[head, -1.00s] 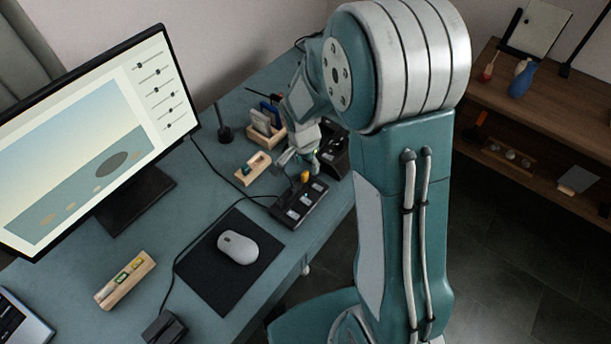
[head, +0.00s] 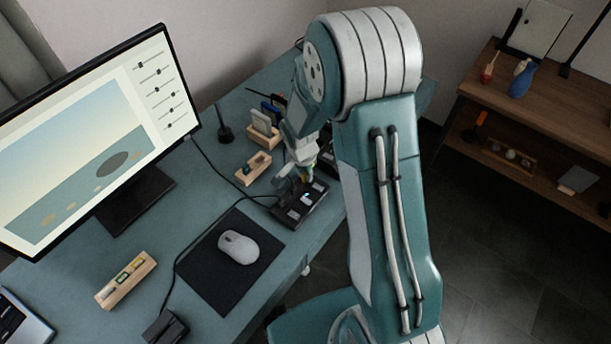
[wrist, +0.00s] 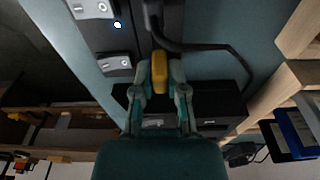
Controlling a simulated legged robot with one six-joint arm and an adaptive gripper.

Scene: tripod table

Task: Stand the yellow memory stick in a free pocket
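The yellow memory stick (wrist: 160,75) points towards me in the wrist view, its far end at the black hub (wrist: 142,28). In the head view the hub (head: 290,217) lies near the table's right edge. My gripper (wrist: 160,72) is at the stick, one finger on each side; whether the fingers press on it I cannot tell. In the head view my gripper (head: 307,172) is low over the hub and largely covers the stick. A small wooden holder (head: 253,168) with a recess stands left of the hub. Another wooden block (head: 112,292) at the lower left holds small green and yellow pieces.
A wooden rack (head: 257,143) with upright cards stands behind the small holder. A black cable (wrist: 205,47) runs beside the stick. A mouse (head: 238,247) on a dark mat, a monitor (head: 100,130) and a thin dark stand (head: 224,130) occupy the table.

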